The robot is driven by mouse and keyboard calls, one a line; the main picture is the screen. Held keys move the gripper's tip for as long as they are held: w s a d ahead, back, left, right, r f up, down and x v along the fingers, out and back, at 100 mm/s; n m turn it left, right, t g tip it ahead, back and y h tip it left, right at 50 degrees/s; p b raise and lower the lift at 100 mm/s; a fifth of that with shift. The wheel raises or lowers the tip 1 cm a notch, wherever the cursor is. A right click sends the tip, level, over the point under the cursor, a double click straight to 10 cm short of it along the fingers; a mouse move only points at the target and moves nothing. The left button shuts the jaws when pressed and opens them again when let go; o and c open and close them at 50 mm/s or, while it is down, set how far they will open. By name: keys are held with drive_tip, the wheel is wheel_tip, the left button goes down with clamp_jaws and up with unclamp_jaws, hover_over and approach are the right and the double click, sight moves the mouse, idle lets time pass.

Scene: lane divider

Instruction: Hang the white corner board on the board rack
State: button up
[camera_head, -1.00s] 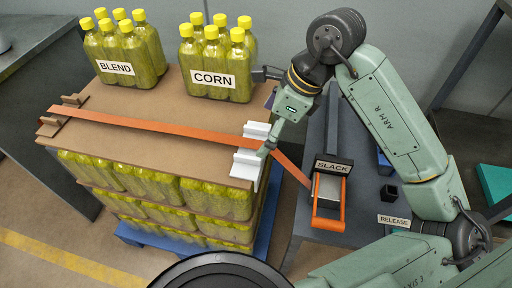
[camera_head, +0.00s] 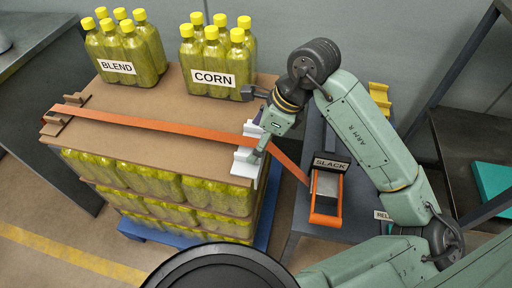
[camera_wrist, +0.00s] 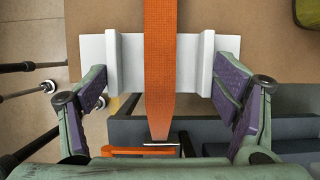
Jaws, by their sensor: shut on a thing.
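The white corner board (camera_head: 244,168) sits at the right edge of the load's top sheet, with the orange strap (camera_head: 160,128) crossing it. In the wrist view the white corner board (camera_wrist: 131,62) has two upright ribs, and the strap (camera_wrist: 159,70) passes between them. My gripper (camera_head: 253,124) is at the board, its fingers at the board's two ends. In the wrist view my gripper (camera_wrist: 162,80) has its purple pads at the left and right ends, shut on the board. I cannot make out the board rack for certain; a yellow notched piece (camera_head: 379,97) shows partly behind my arm.
Bottle groups labelled BLEND (camera_head: 117,67) and CORN (camera_head: 213,78) stand on the load's top. A brown corner board (camera_head: 58,125) is under the strap's left end. The SLACK device (camera_head: 327,190) with an orange frame is on a dark bench to the right. Grey shelving stands at far right.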

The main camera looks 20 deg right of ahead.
drive_tip(key=c, duration=0.5)
drive_tip(key=shift+r, duration=0.1)
